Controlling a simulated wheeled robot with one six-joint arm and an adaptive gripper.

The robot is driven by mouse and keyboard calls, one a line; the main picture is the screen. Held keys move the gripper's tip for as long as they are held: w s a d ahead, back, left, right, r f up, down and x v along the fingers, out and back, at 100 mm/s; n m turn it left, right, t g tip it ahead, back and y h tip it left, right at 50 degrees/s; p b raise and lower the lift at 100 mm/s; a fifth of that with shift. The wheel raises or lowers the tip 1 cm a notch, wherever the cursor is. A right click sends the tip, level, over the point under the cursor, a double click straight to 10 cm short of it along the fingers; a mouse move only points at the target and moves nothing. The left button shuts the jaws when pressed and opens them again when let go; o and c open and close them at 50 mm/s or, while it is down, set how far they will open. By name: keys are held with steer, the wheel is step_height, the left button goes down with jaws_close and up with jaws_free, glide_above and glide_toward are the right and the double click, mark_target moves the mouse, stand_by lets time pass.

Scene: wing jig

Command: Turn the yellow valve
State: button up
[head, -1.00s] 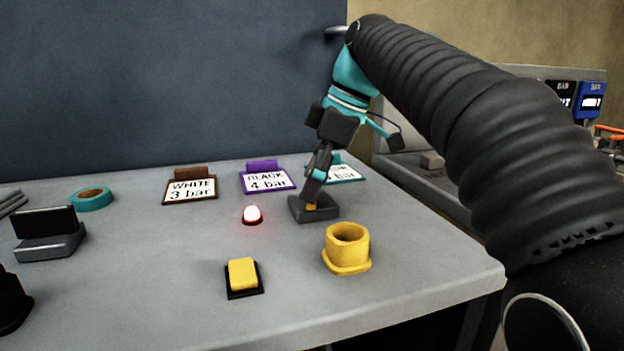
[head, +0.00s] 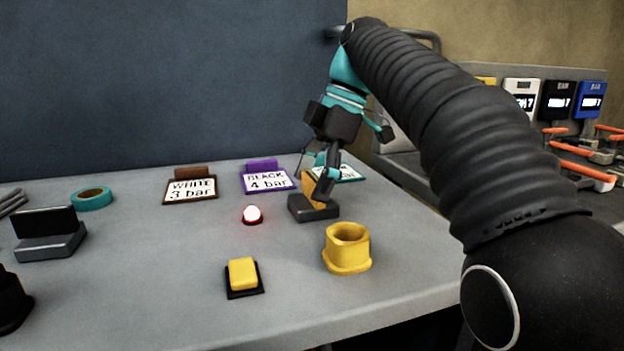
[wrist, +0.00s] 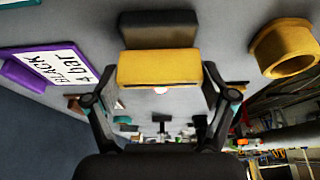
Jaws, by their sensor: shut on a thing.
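My gripper (head: 326,190) is shut on a yellow slab (head: 312,184), which stands over a dark grey base (head: 314,210) at the table's back right. In the wrist view the yellow slab (wrist: 158,67) lies between my two fingers, with the dark base (wrist: 158,30) just beyond it. I cannot tell whether the slab still sits in the base or is slightly raised. The slab's lower right is hidden by my fingers in the head view. I cannot tell whether this slab is the yellow valve; no other yellow valve is clearly seen.
A yellow cup (head: 347,250) and a yellow button (head: 242,274) stand in front. A lit red-white lamp (head: 253,214) is to the left. Cards stand behind, including BLACK 4 bar (head: 267,179). At right is a bench with displays (head: 557,99) and orange handles (head: 582,174).

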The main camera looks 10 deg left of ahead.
steer(key=o, duration=1)
